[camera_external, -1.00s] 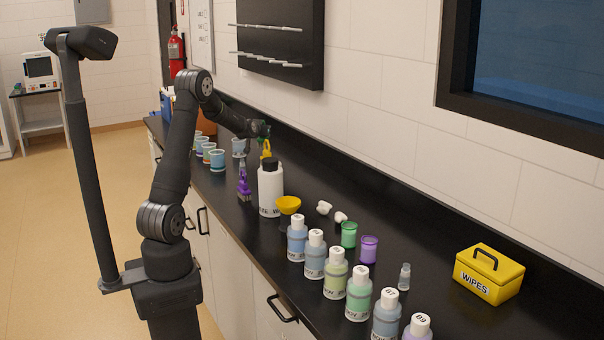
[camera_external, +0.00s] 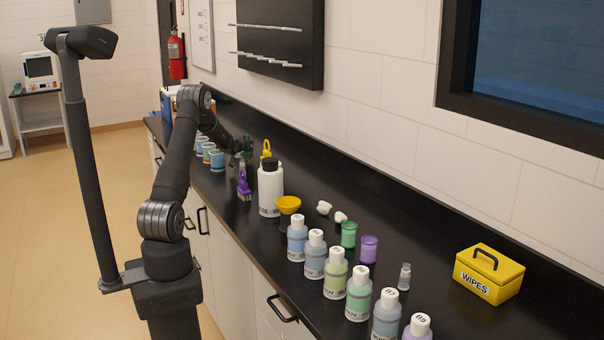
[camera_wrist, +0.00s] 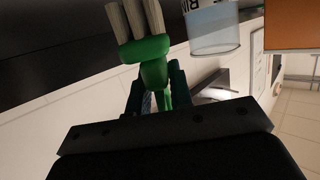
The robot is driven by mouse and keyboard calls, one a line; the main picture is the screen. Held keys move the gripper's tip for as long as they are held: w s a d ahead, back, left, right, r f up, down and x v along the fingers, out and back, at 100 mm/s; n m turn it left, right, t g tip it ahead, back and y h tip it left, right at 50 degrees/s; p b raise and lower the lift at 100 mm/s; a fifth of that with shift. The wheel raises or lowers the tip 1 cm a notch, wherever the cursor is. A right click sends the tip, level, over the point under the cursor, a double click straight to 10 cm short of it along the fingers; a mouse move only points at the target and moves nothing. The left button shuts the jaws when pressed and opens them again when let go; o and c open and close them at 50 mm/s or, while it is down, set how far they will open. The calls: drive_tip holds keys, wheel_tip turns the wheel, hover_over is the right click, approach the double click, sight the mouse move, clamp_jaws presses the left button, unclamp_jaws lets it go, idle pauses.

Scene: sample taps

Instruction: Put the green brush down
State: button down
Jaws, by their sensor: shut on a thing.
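In the wrist view the green brush (camera_wrist: 152,52) is between the jaws of my gripper (camera_wrist: 153,95). The gripper is shut on its green handle, and its pale bristles point away from the gripper. In the external view my gripper (camera_external: 243,150) is low over the counter, behind the purple brush and left of the white bottle. The green brush is small and hard to make out there, so I cannot tell whether it touches the counter.
A purple brush (camera_external: 244,187) stands near the gripper, with a large white bottle (camera_external: 270,190) to its right. Several cups (camera_external: 217,161) stand to the left. A yellow funnel (camera_external: 289,204) and several labelled bottles (camera_external: 335,274) are nearer the camera. A black counter (camera_external: 440,270) is partly clear.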

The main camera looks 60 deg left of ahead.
drive_tip(key=shift+f, duration=0.8)
drive_tip(key=shift+f, duration=0.1)
drive_tip(key=c, duration=1.3)
unclamp_jaws()
drive_tip(key=shift+s+d+r, duration=0.1)
drive_tip(key=shift+r, duration=0.1)
drive_tip(key=v, duration=1.1)
drive_tip(key=shift+s+d, duration=0.2)
drive_tip(key=shift+r, duration=0.1)
